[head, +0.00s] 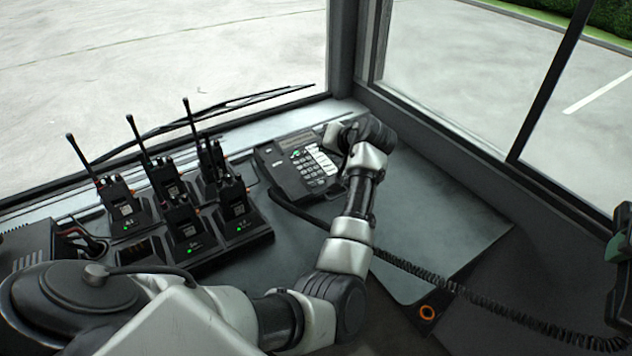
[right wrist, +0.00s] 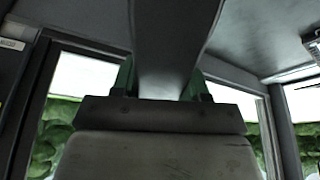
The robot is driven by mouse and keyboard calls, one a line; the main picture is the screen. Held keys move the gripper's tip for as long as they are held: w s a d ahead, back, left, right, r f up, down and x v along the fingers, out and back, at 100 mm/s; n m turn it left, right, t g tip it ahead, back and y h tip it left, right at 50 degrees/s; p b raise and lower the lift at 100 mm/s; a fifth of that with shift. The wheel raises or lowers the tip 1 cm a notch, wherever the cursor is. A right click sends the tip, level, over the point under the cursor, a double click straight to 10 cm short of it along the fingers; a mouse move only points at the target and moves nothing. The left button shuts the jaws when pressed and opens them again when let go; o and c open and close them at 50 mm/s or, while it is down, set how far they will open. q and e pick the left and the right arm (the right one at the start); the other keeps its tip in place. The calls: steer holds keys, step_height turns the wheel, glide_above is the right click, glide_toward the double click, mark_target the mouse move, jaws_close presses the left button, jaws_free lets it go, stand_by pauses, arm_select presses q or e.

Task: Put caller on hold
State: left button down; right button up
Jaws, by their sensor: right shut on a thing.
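The desk phone (head: 285,180) sits on the grey dash, with a small display, a keypad and a column of light keys on its right. Its handset is off the base. My left arm reaches over the console, and its gripper (head: 338,142) is at the phone's right side, close to the light keys. Its fingertips are mostly hidden by the wrist, so contact and opening cannot be made out. My right gripper (head: 619,245), with green fingers, is at the right edge, shut on the dark handset (head: 618,300). In the right wrist view the handset (right wrist: 168,45) runs up between the fingers.
Several radios (head: 183,222) with tall antennas stand in a charger left of the phone. The coiled cord (head: 450,285) stretches from the phone to the handset across the lower right. Windows border the dash. The dash right of the phone (head: 440,200) is clear.

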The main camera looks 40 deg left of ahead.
mark_target(321, 182)
arm_select(q)
steer(key=shift+d+r, duration=0.1)
steer(key=shift+d, duration=0.05)
arm_select(e)
steer(key=shift+d, duration=0.15)
